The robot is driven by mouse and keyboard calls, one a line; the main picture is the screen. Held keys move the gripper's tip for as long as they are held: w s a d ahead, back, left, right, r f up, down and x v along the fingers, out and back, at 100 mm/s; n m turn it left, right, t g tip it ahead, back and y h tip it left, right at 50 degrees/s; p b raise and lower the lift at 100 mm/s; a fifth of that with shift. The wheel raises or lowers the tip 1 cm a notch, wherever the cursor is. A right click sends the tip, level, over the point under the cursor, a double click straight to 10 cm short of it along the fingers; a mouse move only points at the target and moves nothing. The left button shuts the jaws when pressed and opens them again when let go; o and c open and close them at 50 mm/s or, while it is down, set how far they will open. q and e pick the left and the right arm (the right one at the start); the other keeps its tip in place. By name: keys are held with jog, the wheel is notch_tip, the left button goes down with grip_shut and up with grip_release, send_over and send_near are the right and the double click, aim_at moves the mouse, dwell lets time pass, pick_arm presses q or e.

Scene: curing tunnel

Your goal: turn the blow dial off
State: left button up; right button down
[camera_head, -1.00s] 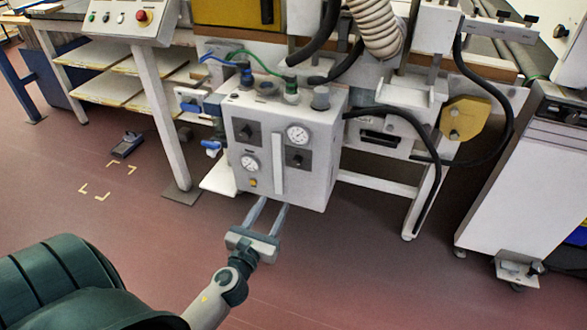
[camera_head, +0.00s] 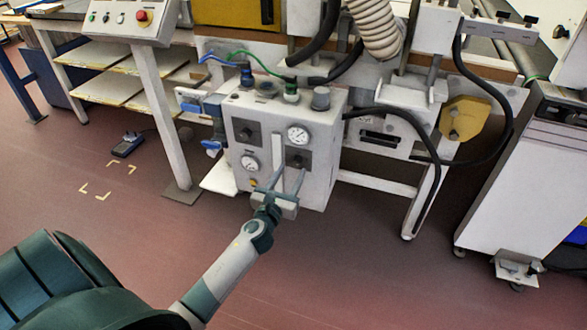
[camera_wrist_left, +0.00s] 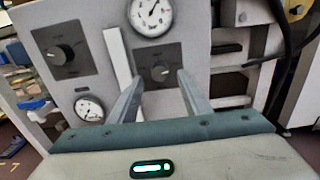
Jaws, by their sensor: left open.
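A grey control box (camera_head: 322,185) carries two black dials on square dark plates. The upper left dial (camera_head: 247,133) also shows in the left wrist view (camera_wrist_left: 60,54). The lower right dial (camera_head: 297,159) sits under a round gauge and shows in the left wrist view (camera_wrist_left: 159,73). No label is readable, so I cannot tell which is the blow dial. My left gripper (camera_head: 286,173) is open and empty. Its fingers point at the lower right dial, which appears between the fingertips (camera_wrist_left: 160,82) in the wrist view; I see no contact. My right gripper is out of view.
Two white gauges, the upper (camera_head: 298,135) and lower (camera_head: 250,163), and a pale vertical bar (camera_head: 278,160) are on the box front. Black hoses (camera_head: 400,110) hang right of the box. The floor (camera_head: 350,260) in front is clear.

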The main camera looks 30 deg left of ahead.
aim_at(295, 165)
pick_arm(q)
jog(key=shift+x, duration=1.1)
jog(key=shift+w+a, duration=0.1)
jog(key=shift+w, duration=0.35)
jog(key=shift+c, duration=0.6)
jog(key=c, duration=0.9)
